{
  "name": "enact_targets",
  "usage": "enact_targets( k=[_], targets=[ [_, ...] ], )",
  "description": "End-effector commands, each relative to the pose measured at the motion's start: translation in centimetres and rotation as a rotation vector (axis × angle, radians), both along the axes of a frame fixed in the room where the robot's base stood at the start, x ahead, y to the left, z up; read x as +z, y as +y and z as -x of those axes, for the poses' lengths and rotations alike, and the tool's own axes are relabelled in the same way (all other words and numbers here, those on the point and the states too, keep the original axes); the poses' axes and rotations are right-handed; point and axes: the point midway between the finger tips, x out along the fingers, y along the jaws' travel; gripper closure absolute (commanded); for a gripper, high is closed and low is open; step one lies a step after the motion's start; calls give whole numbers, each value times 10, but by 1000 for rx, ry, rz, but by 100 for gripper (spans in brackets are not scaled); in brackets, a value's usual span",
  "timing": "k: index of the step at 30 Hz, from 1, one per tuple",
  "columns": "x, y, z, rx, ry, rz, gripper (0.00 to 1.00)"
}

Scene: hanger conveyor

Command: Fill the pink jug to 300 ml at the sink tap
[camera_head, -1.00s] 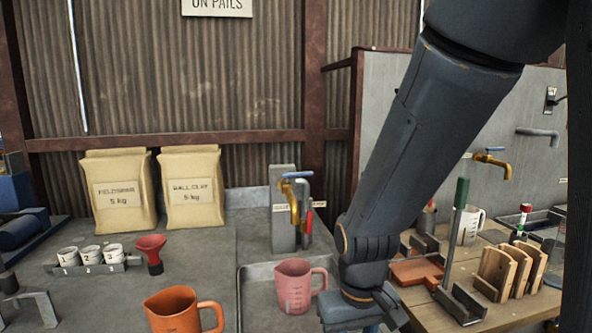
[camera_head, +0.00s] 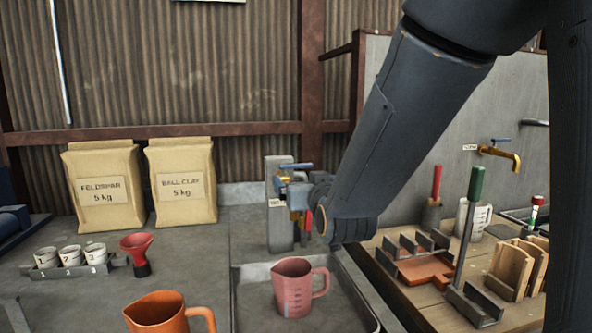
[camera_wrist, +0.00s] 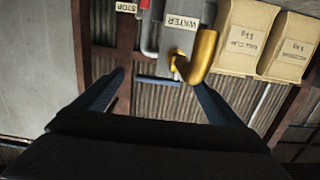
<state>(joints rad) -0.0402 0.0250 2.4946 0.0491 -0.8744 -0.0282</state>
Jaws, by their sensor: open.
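The pink jug (camera_head: 293,290) stands upright in the grey sink (camera_head: 358,287), below the tap post, with its handle to the right. Its inside and water level cannot be read. The brass water tap spout (camera_wrist: 200,55) and its blue lever (camera_wrist: 158,81) show in the wrist view under a WATER label (camera_wrist: 182,22). The blue lever also shows in the head view (camera_head: 296,166). My gripper (camera_wrist: 161,82) is open, its two fingers on either side of the lever in the picture; contact cannot be told. In the head view, my wrist partly hides the tap.
An orange jug (camera_head: 168,314) stands left of the sink. A STOP label (camera_wrist: 126,7) and a red part are beside the tap. Two sacks (camera_head: 103,187), a cup rack (camera_head: 75,268) and a red funnel (camera_head: 137,246) stand left. A wooden bench (camera_head: 425,300) with tools is right.

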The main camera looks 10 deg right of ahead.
Motion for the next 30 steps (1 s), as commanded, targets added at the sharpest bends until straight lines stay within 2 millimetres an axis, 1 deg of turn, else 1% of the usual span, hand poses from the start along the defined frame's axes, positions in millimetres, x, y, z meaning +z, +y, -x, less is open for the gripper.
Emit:
enact_targets(
  k=[1, 3, 6, 8, 18, 21, 25, 30],
  targets=[
    [7, 0, -1, -1, -32, 0, 9],
    [15, 0, -3, -1, -62, 0, 9],
    [19, 0, -9, -2, -78, 0, 9],
    [19, 0, -15, -2, -78, 0, 9],
    [19, 0, -63, -3, -75, 0, 9],
    [18, 0, -73, -2, -74, 0, 9],
    [18, 0, -79, -2, -75, 0, 9],
    [18, 0, -80, -2, -75, 0, 9]
  ],
)
